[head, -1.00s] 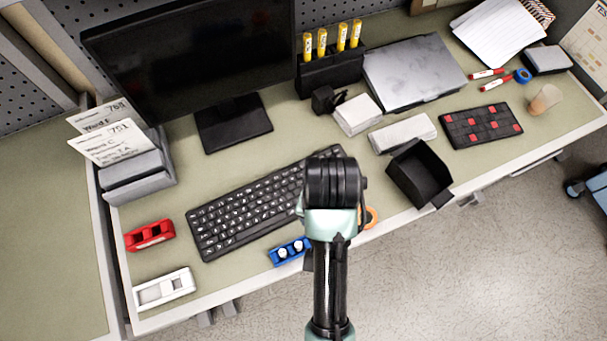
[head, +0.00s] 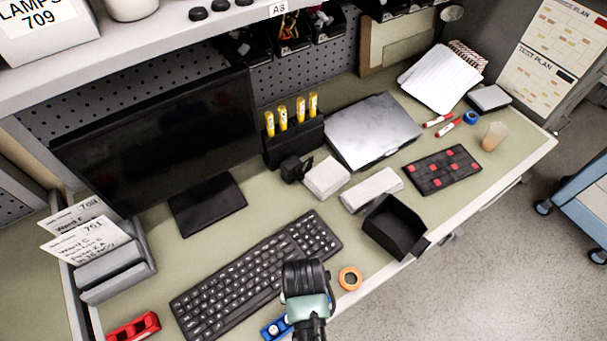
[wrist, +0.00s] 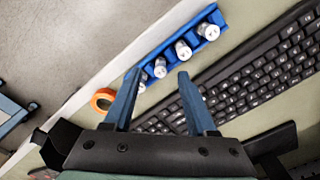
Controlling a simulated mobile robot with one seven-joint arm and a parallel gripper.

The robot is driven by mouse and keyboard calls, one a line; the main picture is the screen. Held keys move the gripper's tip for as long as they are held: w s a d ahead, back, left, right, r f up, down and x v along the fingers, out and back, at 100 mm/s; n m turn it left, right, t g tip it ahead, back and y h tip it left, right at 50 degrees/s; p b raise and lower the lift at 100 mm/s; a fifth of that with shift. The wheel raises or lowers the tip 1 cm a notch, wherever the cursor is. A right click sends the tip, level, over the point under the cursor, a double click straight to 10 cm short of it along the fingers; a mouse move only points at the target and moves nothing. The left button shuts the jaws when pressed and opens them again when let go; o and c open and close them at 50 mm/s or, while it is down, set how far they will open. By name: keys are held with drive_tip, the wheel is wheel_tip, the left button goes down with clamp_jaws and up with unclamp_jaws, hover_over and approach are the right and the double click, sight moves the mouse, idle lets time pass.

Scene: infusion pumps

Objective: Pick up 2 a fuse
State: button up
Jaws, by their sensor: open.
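A blue rack (wrist: 155,53) holds several silver-white capped cylinders in a row, which look like the fuses. One fuse (wrist: 183,50) stands near the middle of the row, with another fuse (wrist: 208,32) toward the far end. In the head view the blue rack (head: 270,331) is mostly hidden behind my arm at the bottom edge. My gripper (wrist: 158,76) is open and empty, its two blue fingers pointing toward the rack. In the wrist view the fingertips overlap the rack's near end; I cannot tell their height above it.
A black keyboard (head: 258,272) lies close beside the rack. An orange tape roll (head: 350,278) and an open black bin (head: 394,226) are to the right. A red holder (head: 133,328) is at the left. The monitor (head: 155,140) stands behind.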

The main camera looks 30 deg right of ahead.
drive_tip(key=shift+f, duration=1.35)
clamp_jaws()
